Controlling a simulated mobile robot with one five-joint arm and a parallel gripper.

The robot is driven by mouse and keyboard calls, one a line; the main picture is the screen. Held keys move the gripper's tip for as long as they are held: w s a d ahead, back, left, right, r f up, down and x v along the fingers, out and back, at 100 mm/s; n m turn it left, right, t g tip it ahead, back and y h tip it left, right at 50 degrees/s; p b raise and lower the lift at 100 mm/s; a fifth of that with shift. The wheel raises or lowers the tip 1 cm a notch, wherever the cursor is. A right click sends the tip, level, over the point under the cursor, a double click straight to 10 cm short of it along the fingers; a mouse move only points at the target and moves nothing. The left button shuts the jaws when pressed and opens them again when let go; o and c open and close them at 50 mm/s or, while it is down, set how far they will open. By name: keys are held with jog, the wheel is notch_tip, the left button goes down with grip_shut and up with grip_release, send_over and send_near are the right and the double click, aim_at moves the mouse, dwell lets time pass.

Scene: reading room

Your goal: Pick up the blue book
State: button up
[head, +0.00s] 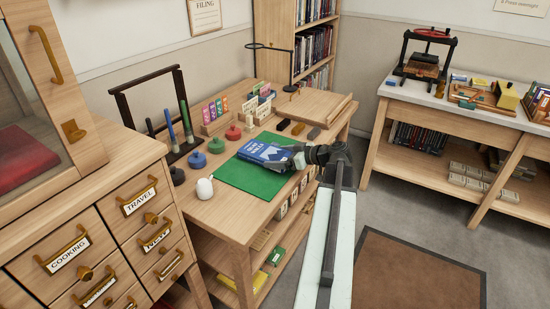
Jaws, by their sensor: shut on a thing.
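The blue book (266,153) has white lettering and a pale mountain shape on its cover. It is over the back part of the green mat (248,180) on the wooden desk. My gripper (291,157) reaches in from the right and is shut on the book's right edge. The fingertips are partly hidden by the book and the gripper body. I cannot tell whether the book touches the mat or is slightly above it.
A dark rack (160,120) is at the back left. A wooden sloped stand (315,106) is at the back right. Card-catalogue drawers (140,200) are at left.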

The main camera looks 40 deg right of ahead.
notch_tip(320, 180, up, 4)
jog(key=p, duration=0.3)
jog(key=s+d, duration=0.2)
jog(key=s, duration=0.5)
jog(key=s+d, duration=0.3)
jog(key=s, duration=0.5)
jog(key=shift+d+r+p, duration=0.2)
jog(key=shift+d+p, duration=0.1)
jog(key=shift+p, duration=0.05)
